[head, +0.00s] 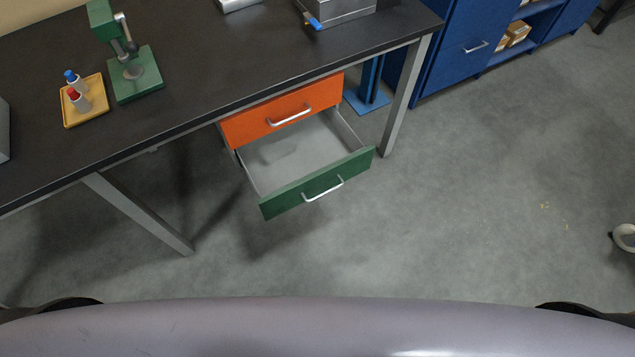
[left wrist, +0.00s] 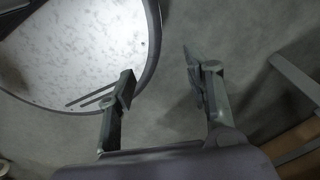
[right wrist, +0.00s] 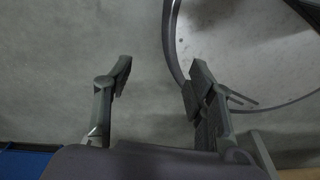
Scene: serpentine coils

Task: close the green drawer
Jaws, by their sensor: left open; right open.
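The green drawer (head: 319,184) is pulled out under the black-topped table in the head view. Its grey inside (head: 300,150) shows and looks empty. A silver bar handle (head: 323,190) is on its green front. The orange drawer (head: 283,113) above it is shut. My left gripper (left wrist: 160,88) shows in the left wrist view, with its fingers apart over bare floor and nothing between them. My right gripper (right wrist: 157,78) shows in the right wrist view, also spread and empty over floor. Neither gripper is in the head view, and neither wrist view shows the drawer.
The table top (head: 200,70) carries a green press (head: 135,75), a yellow tray (head: 85,103) with two bottles and a grey metal box (head: 340,10). Table legs (head: 405,100) stand on both sides of the drawers. Blue cabinets (head: 465,45) stand at the back right. The floor before the drawer is clear.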

